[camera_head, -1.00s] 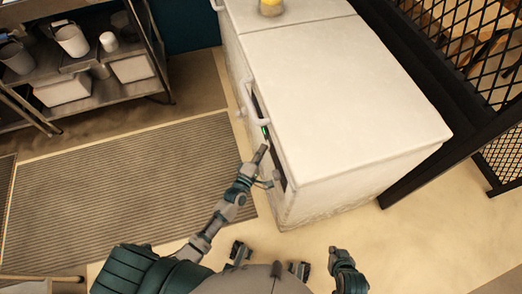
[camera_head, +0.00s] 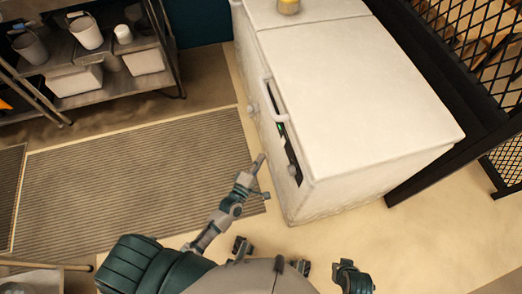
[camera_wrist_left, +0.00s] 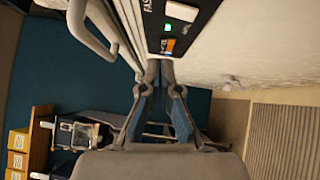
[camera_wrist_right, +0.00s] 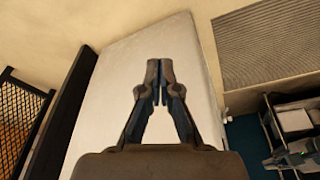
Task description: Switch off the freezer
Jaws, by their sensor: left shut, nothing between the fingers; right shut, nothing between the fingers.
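The white chest freezer (camera_head: 360,95) stands right of centre in the head view. A dark control panel (camera_head: 290,158) is on its left-facing side, with a green spot. In the left wrist view the panel (camera_wrist_left: 205,22) shows a lit green light (camera_wrist_left: 168,28), an orange-blue label (camera_wrist_left: 167,45) and a pale switch-like part (camera_wrist_left: 182,11). My left gripper (camera_head: 260,161) is shut and empty, just left of the panel with a visible gap in the head view. Its tips (camera_wrist_left: 160,66) show below the panel in the left wrist view. My right gripper (camera_wrist_right: 159,66) is shut and empty, with the freezer behind it.
A freezer handle (camera_head: 273,105) sticks out near the panel. A shelf with buckets (camera_head: 100,70) is at the upper left, a black mesh fence (camera_head: 465,40) at the right. The striped mat (camera_head: 130,180) is clear.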

